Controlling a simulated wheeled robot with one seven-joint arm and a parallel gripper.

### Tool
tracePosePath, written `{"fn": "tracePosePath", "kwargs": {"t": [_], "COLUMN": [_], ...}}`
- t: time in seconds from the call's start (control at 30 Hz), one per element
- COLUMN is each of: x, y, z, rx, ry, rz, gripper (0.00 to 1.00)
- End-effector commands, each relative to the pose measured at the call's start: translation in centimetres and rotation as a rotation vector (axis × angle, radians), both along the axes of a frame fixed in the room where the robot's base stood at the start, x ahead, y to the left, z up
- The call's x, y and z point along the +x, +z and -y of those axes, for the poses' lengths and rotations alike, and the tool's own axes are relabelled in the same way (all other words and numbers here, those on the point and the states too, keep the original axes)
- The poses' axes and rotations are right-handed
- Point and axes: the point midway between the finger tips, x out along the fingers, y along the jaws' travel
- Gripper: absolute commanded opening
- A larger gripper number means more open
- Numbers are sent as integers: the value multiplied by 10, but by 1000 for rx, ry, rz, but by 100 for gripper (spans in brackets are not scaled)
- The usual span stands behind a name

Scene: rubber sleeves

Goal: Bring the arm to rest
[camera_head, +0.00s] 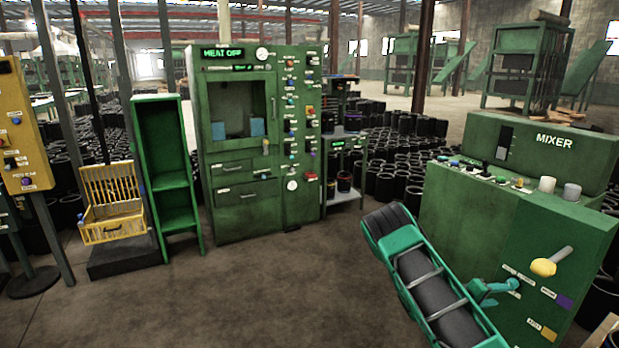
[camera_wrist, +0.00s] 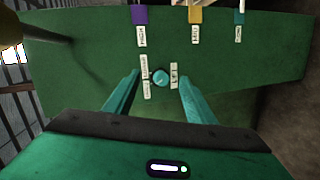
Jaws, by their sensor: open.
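My arm shows at the lower right of the head view, extended toward the green mixer (camera_head: 520,235). My gripper (camera_head: 500,288) has teal fingers and is at the mixer's front panel. In the wrist view my gripper (camera_wrist: 158,88) is open, its two fingers apart with nothing held between them. A small round teal knob (camera_wrist: 161,77) on the panel shows between the fingertips, with white labels on both sides. I cannot tell whether the fingers touch the panel.
A lever with a yellow knob (camera_head: 543,267) sticks out from the mixer's front, right of my gripper. A green press cabinet (camera_head: 240,215), an open green shelf (camera_head: 172,205) and a yellow crate (camera_head: 113,232) stand further left. The floor (camera_head: 250,300) between is clear.

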Motion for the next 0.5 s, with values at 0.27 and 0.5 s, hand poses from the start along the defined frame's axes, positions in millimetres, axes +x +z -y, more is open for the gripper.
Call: {"fn": "tracePosePath", "kwargs": {"t": [0.27,0.5], "x": [-21,-37], "y": [36,68], "z": [-34,-78], "rx": [257,476], "ry": [-120,-171], "rz": [80,128], "gripper": [50,50]}}
